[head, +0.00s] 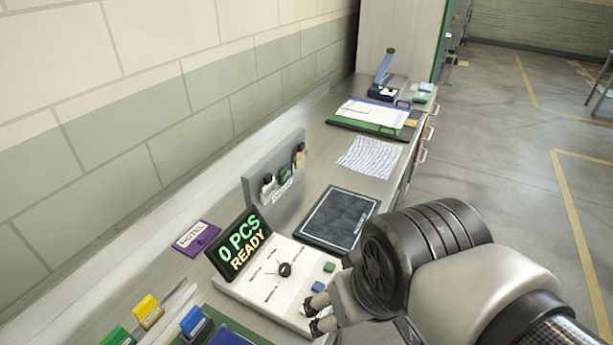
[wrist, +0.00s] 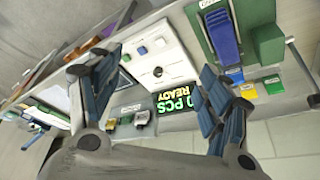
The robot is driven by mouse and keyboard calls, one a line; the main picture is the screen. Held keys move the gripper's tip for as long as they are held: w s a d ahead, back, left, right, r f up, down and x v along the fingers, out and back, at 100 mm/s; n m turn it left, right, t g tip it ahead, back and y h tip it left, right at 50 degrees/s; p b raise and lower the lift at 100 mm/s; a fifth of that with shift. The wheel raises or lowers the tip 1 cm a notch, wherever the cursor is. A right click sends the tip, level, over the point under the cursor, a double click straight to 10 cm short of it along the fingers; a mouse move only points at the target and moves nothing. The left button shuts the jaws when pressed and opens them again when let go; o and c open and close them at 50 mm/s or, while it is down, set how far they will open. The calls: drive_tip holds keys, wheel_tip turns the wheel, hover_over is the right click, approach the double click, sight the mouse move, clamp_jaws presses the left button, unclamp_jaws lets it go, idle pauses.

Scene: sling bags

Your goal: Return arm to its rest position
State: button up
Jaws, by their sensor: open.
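My gripper (head: 310,315) is at the lower middle of the head view, over the front edge of a white counting device and close to its blue and green buttons. In the wrist view my gripper (wrist: 158,92) has its two fingers spread wide apart with nothing between them. The white device (head: 262,286) has a black knob and a dark display (head: 241,243) reading "0 PCS READY". The device also shows between the fingers in the wrist view (wrist: 172,62). My arm covers part of the counter's front side.
A dark flat pad (head: 338,218) lies beyond the device. A grey rack (head: 273,180) with small bottles stands near the wall. A purple "HOTEL" card (head: 196,238) lies left of the display. Papers (head: 370,157) and a green tray (head: 365,126) are farther back. Open floor (head: 510,150) is at right.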

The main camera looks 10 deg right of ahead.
drive_tip(key=shift+s+d+r+m, duration=0.15)
drive_tip(key=shift+s+d+m, duration=0.15)
drive_tip(key=shift+s+d, duration=0.2)
drive_tip(key=shift+s+d+r+m, duration=0.15)
drive_tip(key=shift+s+d+m, duration=0.2)
drive_tip(key=shift+s, duration=0.15)
drive_tip(key=shift+f, duration=0.1)
drive_tip(key=shift+f+b, duration=0.35)
drive_tip(key=shift+b, duration=0.1)
drive_tip(key=shift+c, duration=0.2)
